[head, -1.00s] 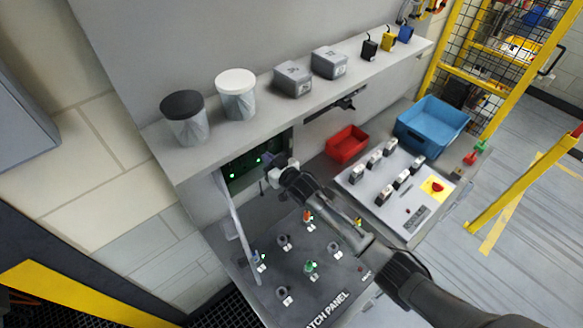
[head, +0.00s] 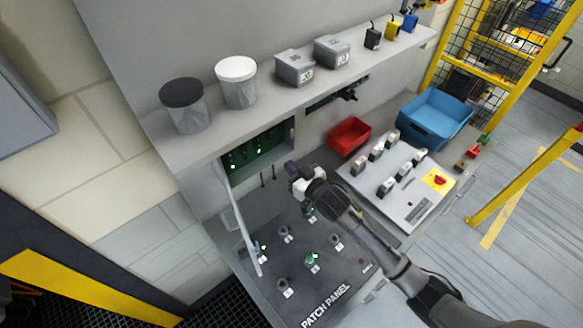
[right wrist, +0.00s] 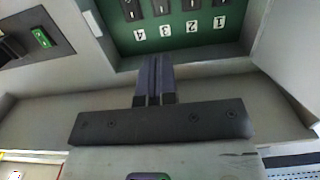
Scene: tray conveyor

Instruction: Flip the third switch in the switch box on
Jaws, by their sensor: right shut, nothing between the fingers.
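The switch box (head: 268,142) is a recess under the shelf with a green panel and small green lights. In the right wrist view its green panel (right wrist: 180,42) carries a row of dark switches above upside-down labels 4, 3, 2, 1. The third switch (right wrist: 160,7) is above label 3, partly cut off by the frame; its position is unclear. My right gripper (head: 289,167) is shut and empty, just outside the box to its lower right. In the right wrist view its fingers (right wrist: 153,58) are together, pointing toward the panel near labels 4 and 3. My left gripper is not in view.
A pale open door (head: 236,218) stands at the box's left. Below is the patch panel (head: 325,305) with several plugs. A red bin (head: 349,136), a blue bin (head: 436,117) and a control panel (head: 410,211) lie right. The shelf (head: 220,125) overhangs the box.

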